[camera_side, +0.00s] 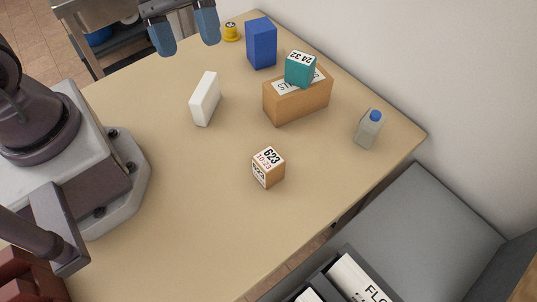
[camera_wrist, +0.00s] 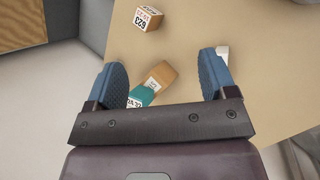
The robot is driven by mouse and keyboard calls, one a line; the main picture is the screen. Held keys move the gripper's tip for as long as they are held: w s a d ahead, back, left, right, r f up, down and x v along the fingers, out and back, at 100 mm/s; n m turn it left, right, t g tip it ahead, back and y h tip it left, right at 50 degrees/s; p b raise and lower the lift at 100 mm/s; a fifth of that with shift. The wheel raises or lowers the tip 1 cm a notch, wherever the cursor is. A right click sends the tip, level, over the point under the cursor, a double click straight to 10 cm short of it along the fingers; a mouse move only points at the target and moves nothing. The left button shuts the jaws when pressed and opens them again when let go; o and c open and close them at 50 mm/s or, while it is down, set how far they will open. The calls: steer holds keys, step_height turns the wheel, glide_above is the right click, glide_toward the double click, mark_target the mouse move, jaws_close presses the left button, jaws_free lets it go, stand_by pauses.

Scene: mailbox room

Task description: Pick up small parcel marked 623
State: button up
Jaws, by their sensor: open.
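The small parcel marked 623 (camera_side: 268,167) is a small brown cube with white printed labels. It sits on the tan table, alone near the table's front edge in the side view. In the wrist view the parcel (camera_wrist: 148,18) shows at the top, beyond my fingertips. My gripper (camera_side: 184,32) is open and empty at the top of the side view, raised and well apart from the parcel. In the wrist view my gripper's blue fingers (camera_wrist: 163,68) are spread wide, with the brown box and teal cube seen below between them.
A brown box (camera_side: 298,103) carries a teal cube (camera_side: 300,69) marked 24 32. A blue box (camera_side: 261,43), yellow item (camera_side: 232,32), white box (camera_side: 205,98) and grey bottle with blue cap (camera_side: 368,129) stand around it. The table (camera_side: 190,190) is clear around the parcel.

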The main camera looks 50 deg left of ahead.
mark_target(268, 158)
steer(key=w+d+f+n+t+h, duration=0.1)
steer(key=w+d+f+n+h, duration=0.1)
steer(key=f+n+h, duration=0.35)
steer(key=w+d+f+n+h, duration=0.1)
steer(key=f+n+h, duration=0.1)
steer(key=f+n, duration=0.6)
steer(key=d+f, duration=0.1)
steer(key=d, duration=0.1)
steer(key=d+f+m, duration=0.1)
steer(key=d+f, duration=0.1)
steer(key=d+f+m, duration=0.1)
steer(key=d, duration=0.1)
steer(key=shift+w+d+f+y, duration=0.15)
steer(key=shift+d+f+y, duration=0.1)
steer(key=shift+d, duration=0.15)
steer(key=shift+m, duration=0.25)
steer(key=x, duration=0.5)
steer(key=shift+w+d+r, duration=0.2)
steer(key=shift+w+d, duration=0.05)
steer(key=shift+d, duration=0.15)
steer(key=c, duration=1)
